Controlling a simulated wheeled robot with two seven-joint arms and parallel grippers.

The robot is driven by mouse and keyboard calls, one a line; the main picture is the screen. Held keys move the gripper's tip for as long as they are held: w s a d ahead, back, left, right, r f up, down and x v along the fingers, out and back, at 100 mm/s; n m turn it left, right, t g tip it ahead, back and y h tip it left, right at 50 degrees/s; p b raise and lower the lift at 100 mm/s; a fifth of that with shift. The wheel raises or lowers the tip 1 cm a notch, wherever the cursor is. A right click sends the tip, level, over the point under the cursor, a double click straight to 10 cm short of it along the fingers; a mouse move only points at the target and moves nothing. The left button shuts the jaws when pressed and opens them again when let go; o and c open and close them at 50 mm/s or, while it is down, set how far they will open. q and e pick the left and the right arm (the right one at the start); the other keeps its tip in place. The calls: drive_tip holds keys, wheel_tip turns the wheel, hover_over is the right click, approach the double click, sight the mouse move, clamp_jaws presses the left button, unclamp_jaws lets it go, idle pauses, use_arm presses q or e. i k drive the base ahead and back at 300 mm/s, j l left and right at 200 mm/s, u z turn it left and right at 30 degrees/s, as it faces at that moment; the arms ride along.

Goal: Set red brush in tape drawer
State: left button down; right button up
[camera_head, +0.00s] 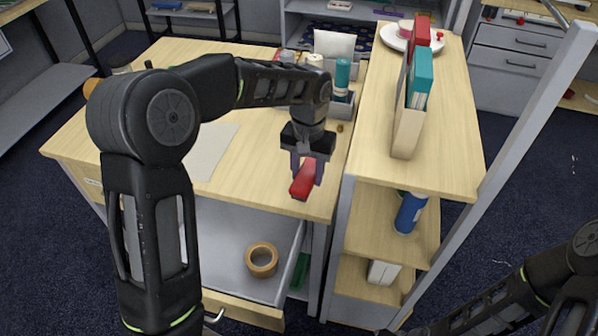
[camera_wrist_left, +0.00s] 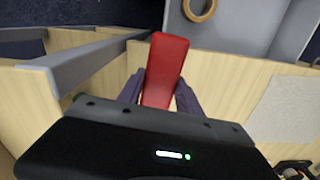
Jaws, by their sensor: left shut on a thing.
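The red brush (camera_head: 303,180) is held between the fingers of my left gripper (camera_head: 306,170), above the front right part of the desk top. In the left wrist view the red brush (camera_wrist_left: 165,72) stands out between the two fingers of the left gripper (camera_wrist_left: 160,95). The tape drawer (camera_head: 222,250) is pulled open below the desk's front edge. A tan roll of tape (camera_head: 261,260) lies in it. The tape roll also shows in the left wrist view (camera_wrist_left: 200,10). My right gripper is not clearly in view; only part of the right arm shows at lower right.
A shelf unit (camera_head: 415,170) with a file holder (camera_head: 408,130) on top stands right of the desk. A blue bottle (camera_head: 410,212) is on its shelf. A turquoise bottle (camera_head: 342,74) stands in an organizer at the back. The drawer floor left of the tape is bare.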

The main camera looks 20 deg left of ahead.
sight(203, 249)
drive_tip(key=k+j+z, duration=0.15)
drive_tip(key=j, duration=0.2)
drive_tip(key=k+j+z, duration=0.15)
drive_tip(key=j, duration=0.2)
drive_tip(key=k+j+z, duration=0.15)
drive_tip(key=k+j, duration=0.1)
drive_tip(key=j, duration=0.1)
